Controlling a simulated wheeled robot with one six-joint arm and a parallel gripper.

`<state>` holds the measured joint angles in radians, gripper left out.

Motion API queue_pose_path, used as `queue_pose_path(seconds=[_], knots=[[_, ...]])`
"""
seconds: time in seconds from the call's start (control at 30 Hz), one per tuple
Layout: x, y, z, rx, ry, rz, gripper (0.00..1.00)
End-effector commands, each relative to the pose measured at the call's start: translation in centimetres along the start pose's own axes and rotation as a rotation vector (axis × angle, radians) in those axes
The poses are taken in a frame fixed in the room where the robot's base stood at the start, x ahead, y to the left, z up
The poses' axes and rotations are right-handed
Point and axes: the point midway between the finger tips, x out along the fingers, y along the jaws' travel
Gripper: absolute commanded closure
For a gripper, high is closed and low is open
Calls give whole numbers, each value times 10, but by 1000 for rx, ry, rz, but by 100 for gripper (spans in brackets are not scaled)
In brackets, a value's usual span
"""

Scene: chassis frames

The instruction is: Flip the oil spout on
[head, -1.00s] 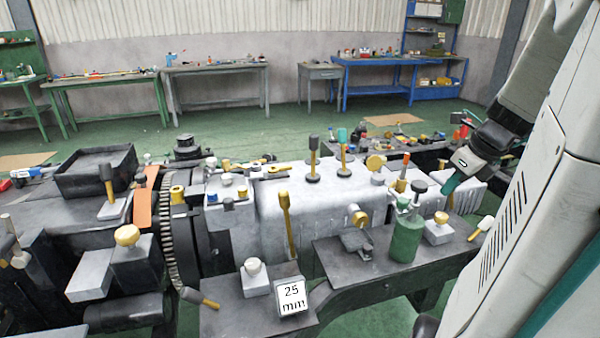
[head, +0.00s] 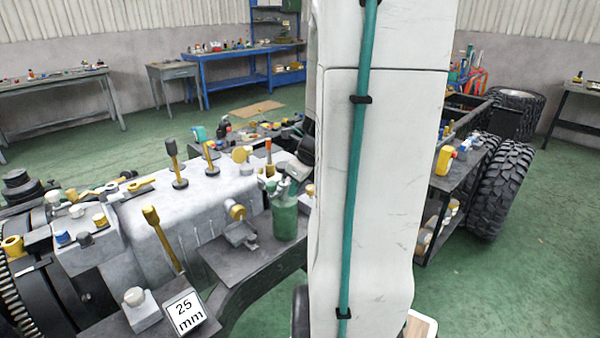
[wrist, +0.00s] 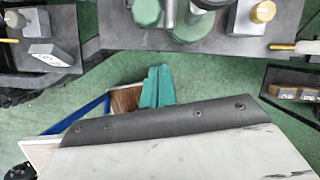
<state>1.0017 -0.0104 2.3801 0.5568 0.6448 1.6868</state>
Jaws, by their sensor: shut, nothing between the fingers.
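The green oil can (head: 287,217) stands upright on the grey shelf beside the machine's housing. Its spout is too small and partly covered to tell its position in the head view. In the wrist view, round green parts of the can (wrist: 190,28) show at the top edge, with a grey piece between them. My gripper (wrist: 157,80) has its teal fingers shut and empty, below and left of the can in that picture, apart from it. In the head view my white arm hides most of the gripper.
A 25 mm block (head: 184,312) and a white-knobbed block (head: 141,309) sit on the shelf's near end. A yellow-headed lever (head: 162,240) leans by the housing (head: 205,190). Green floor is open at right.

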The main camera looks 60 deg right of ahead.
Motion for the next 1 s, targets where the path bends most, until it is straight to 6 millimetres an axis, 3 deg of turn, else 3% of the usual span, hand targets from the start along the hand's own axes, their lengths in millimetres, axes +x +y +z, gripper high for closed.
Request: queue_pose_path(seconds=[0.1,0.23,0.77,1.0], knots=[[7,0,20,-5,-1,1,100],[12,0,32,-3,0,0,100],[16,-2,42,-2,0,0,100],[36,-15,91,-5,0,3,100]])
